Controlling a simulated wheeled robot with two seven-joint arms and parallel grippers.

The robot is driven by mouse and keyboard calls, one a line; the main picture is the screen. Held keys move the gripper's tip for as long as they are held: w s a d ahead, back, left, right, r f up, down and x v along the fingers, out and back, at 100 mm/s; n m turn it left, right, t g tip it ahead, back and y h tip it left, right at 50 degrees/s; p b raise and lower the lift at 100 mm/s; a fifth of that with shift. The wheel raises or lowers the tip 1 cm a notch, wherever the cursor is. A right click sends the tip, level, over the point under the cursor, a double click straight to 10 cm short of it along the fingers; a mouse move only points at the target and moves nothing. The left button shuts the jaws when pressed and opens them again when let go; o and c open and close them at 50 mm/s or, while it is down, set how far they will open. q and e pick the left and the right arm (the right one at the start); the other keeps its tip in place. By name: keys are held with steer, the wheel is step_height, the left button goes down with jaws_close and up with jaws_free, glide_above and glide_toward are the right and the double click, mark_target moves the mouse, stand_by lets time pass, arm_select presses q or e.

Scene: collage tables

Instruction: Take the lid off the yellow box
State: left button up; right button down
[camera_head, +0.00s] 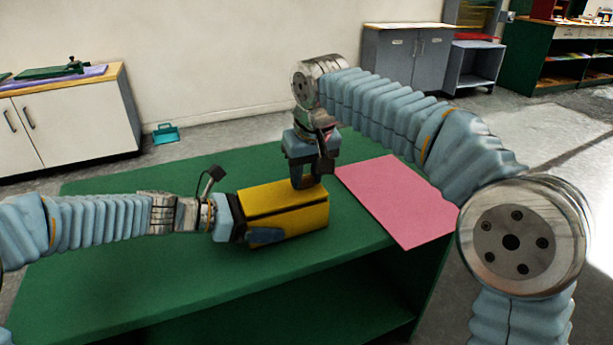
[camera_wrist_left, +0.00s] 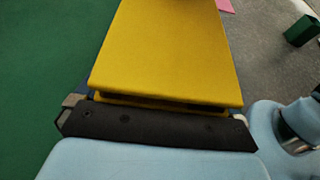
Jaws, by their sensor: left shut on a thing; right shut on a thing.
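The yellow box (camera_head: 300,224) stands on the green table with its lid (camera_head: 262,197) over it, a dark seam between them. In the left wrist view, the lid (camera_wrist_left: 170,50) fills the middle, with a narrow dark gap along its near edge. My left gripper (camera_head: 250,233) is shut on the box at its left end, one finger along the front side. My right gripper (camera_head: 305,182) points down from above and is shut on the lid near its far right part. The exact spot its fingers grip is hidden.
A pink sheet (camera_head: 400,200) lies on the table (camera_head: 130,270) to the right of the box. The table is clear to the left and in front. A white cabinet (camera_head: 75,125) and grey cabinets (camera_head: 405,62) stand farther back. A teal dustpan (camera_head: 166,133) lies on the floor.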

steer(key=shift+r, duration=0.65)
steer(key=shift+r, duration=2)
arm_select(q)
steer(key=o, duration=1.1)
